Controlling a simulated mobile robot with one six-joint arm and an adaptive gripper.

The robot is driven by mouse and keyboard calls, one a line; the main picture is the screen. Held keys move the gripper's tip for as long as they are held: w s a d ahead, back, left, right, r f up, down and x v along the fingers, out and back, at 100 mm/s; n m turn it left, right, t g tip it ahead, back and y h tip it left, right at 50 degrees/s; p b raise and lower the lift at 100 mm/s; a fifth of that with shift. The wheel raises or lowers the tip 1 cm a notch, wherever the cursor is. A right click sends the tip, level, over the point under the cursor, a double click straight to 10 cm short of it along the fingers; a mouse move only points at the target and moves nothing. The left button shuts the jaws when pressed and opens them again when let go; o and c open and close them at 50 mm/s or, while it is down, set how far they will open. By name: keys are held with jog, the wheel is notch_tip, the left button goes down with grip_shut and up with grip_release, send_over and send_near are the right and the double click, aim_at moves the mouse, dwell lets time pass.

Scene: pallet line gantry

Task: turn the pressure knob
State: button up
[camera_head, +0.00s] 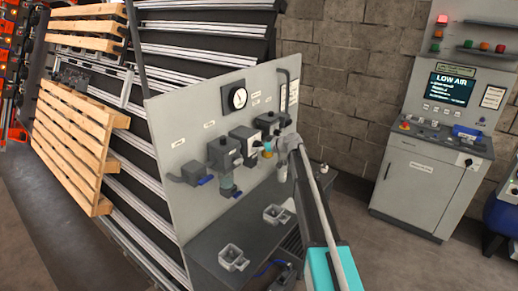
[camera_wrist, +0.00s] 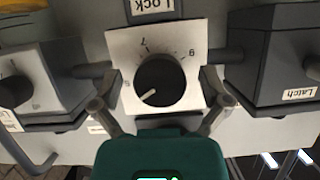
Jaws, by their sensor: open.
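The pressure knob (camera_wrist: 160,82) is a round black dial with a pale pointer line on a white numbered plate (camera_wrist: 125,48), seen in the wrist view. Its pointer points to the lower left there. My gripper (camera_wrist: 159,106) is open, with one finger on each side of the lower part of the knob plate. I see no clear contact between the fingers and the knob. In the head view my gripper (camera_head: 277,148) is at the grey panel (camera_head: 170,115), by the row of air units, and largely covers the knob there.
A dark box marked Latch (camera_wrist: 285,65) and another grey box (camera_wrist: 35,80) flank the knob closely. A round gauge (camera_head: 238,98) is above on the panel. Grey fittings (camera_head: 232,257) lie on the shelf below. A control cabinet screen (camera_head: 452,89) reads LOW AIR.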

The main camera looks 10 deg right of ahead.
jog(key=c, duration=1.1)
jog(key=shift+c, duration=0.2)
jog(key=shift+m+g+y+b, duration=0.35)
jog(key=shift+m+y, duration=0.25)
jog(key=shift+m, duration=0.5)
jog(key=m+g+y+b, duration=0.1)
jog(key=m+y, duration=0.1)
jog(key=m, duration=0.1)
jog(key=shift+f, duration=0.15)
jog(key=m+g+y+b, duration=0.1)
jog(key=m+b, duration=0.1)
jog(key=m, duration=0.1)
jog(key=shift+s+m+y+b, duration=0.1)
jog(key=shift+m+y+b, duration=0.2)
jog(key=shift+y+b, duration=0.1)
jog(key=shift+m+y+b, duration=0.6)
jog(key=shift+m+b, duration=0.2)
jog(key=shift+m, duration=0.6)
jog(key=shift+r, duration=0.2)
